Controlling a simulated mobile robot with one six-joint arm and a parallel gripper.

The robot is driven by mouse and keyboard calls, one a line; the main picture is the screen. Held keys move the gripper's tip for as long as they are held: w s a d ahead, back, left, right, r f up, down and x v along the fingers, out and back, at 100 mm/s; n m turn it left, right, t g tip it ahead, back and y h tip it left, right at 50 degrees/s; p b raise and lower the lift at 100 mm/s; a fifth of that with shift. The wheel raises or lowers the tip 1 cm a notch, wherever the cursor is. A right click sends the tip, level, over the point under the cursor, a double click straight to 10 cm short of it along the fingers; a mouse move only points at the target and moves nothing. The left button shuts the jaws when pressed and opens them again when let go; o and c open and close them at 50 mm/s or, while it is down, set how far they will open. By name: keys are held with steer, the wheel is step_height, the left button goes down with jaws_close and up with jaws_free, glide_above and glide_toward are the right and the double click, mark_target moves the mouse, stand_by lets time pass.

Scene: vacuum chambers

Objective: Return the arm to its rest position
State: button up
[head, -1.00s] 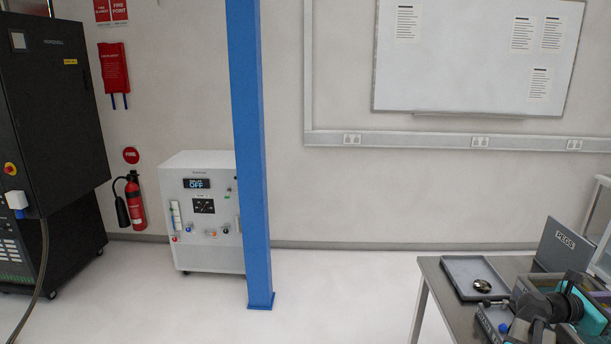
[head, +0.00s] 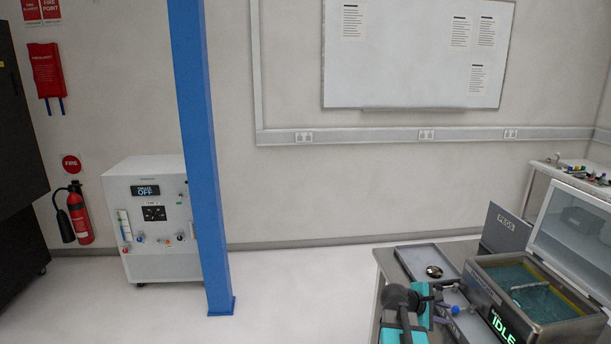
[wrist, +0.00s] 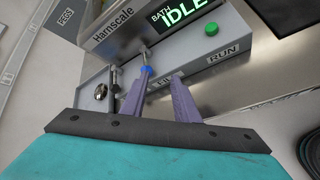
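My gripper (wrist: 159,75) shows in the wrist view with its two grey-purple fingers spread apart and nothing held between them. The blue tip of a lever (wrist: 146,70) on the bath's front panel appears close to the left fingertip; whether they touch I cannot tell. In the head view my teal and black arm end is at the lower right, in front of the bath (head: 488,296). The fingers are small there and hard to make out. The bath's display (wrist: 183,17) reads IDLE, with a green RUN button (wrist: 211,29) beside it.
A grey tray (head: 415,263) with a small shiny round part (head: 434,271) lies left of the bath, near a PEGS panel (head: 506,228). The bath's lid (head: 575,235) stands raised. A blue post (head: 203,170) and a white cabinet (head: 150,240) stand left. Open floor lies between.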

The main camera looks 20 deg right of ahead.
steer(key=w+a+f+m+y, duration=0.1)
steer(key=w+a+f+y, duration=0.1)
steer(key=a+f, duration=0.5)
steer(key=w+a+f+m+t+y, duration=0.1)
steer(key=w+a+f+m+y, duration=0.15)
steer(key=a, duration=0.75)
steer(key=w+a+f+m+y, duration=0.15)
steer(key=a+f, duration=0.25)
steer(key=a, duration=0.5)
steer(key=s+a+f+m+y, duration=0.1)
steer(key=a+f+m+y, duration=0.15)
steer(key=a, duration=0.95)
steer(key=s+a+f+m+y, duration=0.1)
steer(key=a+f+y, duration=0.25)
steer(key=a, duration=0.85)
steer(key=s+f+g+b, duration=0.3)
steer(key=s+f+b, duration=0.3)
steer(key=s+f, duration=0.7)
steer(key=s+f+g+b, duration=0.3)
steer(key=s+f+b, duration=0.3)
steer(key=s+f, duration=0.7)
step_height(320, 180, down, 6)
steer(key=shift+d+r+g+h+b, duration=0.15)
steer(key=shift+r+g+h+b, duration=0.1)
steer(key=shift+g+h+b, duration=0.15)
steer(key=shift+s+d, duration=0.1)
